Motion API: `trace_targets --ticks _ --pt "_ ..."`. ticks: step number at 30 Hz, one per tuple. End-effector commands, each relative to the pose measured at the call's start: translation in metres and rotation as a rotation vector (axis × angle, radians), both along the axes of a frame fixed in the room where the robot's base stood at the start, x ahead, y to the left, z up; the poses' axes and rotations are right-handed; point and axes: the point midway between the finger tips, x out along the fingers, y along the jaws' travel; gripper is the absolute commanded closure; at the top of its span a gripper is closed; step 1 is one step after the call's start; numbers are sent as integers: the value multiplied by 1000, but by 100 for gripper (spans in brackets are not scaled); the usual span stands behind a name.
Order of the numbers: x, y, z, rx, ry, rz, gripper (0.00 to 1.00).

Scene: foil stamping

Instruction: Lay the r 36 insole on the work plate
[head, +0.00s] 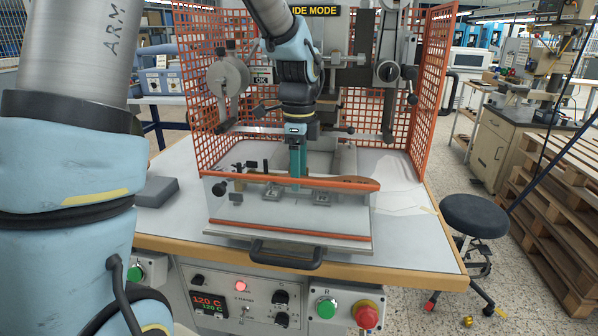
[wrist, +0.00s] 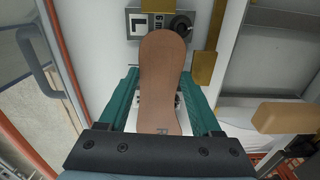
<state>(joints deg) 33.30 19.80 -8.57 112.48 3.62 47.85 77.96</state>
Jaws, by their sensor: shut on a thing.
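A brown insole (wrist: 163,60) lies lengthwise between the two teal fingers of my gripper (wrist: 160,88) in the wrist view. Its rounded end points away from my wrist, and part of a letter R shows near the palm. My gripper is shut on the insole by its sides. In the head view my gripper (head: 297,175) points down behind the clear front guard of the press, low over the work area. Under the insole in the wrist view is a pale surface (wrist: 108,60). I cannot tell whether the insole touches it.
A block marked L with a dark knob (wrist: 180,24) and brass-coloured bars (wrist: 204,67) sit close to the insole. The orange-edged clear guard (head: 290,222) stands in front, and orange mesh (head: 428,85) flanks the press. A grey block (head: 157,191) lies on the table at left.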

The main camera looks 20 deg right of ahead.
Motion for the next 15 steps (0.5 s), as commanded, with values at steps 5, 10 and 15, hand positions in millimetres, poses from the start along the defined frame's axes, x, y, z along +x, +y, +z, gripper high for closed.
trace_targets --ticks 5,10,15 --pt "0 0 -1 1 2 0 23" --pt "0 0 -1 0 0 0 4" --pt "0 0 0 0 0 0 0"
